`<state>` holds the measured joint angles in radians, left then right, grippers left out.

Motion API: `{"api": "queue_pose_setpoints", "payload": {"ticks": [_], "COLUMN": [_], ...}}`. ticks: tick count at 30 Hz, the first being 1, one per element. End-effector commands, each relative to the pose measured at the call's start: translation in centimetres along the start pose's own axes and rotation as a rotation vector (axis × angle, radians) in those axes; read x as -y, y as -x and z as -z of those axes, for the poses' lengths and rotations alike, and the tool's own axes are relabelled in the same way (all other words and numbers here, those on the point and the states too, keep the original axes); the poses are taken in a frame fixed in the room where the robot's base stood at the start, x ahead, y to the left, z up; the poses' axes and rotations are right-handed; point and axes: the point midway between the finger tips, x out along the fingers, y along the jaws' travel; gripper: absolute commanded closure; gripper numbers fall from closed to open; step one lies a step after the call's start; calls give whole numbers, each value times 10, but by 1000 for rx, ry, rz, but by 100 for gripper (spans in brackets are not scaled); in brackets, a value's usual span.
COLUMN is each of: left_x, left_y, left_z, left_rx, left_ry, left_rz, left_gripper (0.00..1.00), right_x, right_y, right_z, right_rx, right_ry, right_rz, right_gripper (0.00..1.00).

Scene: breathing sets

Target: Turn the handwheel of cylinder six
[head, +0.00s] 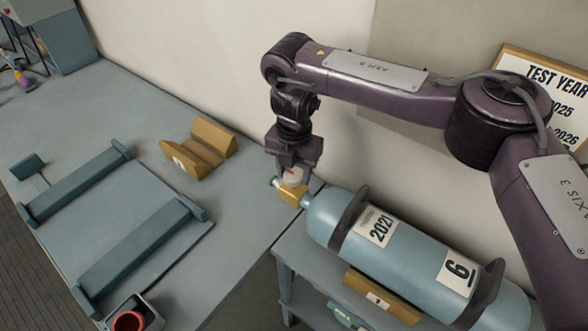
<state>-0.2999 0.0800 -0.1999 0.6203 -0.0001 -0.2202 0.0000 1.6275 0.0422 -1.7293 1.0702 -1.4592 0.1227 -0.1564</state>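Cylinder six (400,256) is a light blue cylinder lying on its side at the lower right, with labels "2021" and "6". I cannot tell whether the fingers touch the wheel. The fingers partly hide it. My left gripper is out of view.
The cylinder rests on a stand (296,292) with a wooden cradle (383,296). On the grey bench at left are an empty wooden cradle (199,149), a blue-grey frame (133,250) and a container (145,312) holding something red. A wall rises close behind the arm.

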Motion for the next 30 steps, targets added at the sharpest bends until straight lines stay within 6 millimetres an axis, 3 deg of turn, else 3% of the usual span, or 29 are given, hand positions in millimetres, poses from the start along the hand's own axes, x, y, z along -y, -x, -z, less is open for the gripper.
{"api": "queue_pose_setpoints", "payload": {"ticks": [1, 4, 14, 24, 30], "left_x": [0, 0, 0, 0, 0], "left_y": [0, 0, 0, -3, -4], "left_z": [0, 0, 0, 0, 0], "left_rx": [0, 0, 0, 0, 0], "left_ry": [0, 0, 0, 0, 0], "left_rz": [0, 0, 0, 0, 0], "left_gripper": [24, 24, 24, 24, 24], "right_x": [-1, 0, 0, 0, 0], "right_y": [2, 1, 3, 54, 75], "right_z": [-1, 0, 0, -1, -1], "right_rx": [2, 1, 0, 5, 3], "right_ry": [-1, 0, 2, 2, 2], "right_rz": [-3, -2, 0, 0, 0], "right_gripper": [48, 35, 34, 34, 34]}}
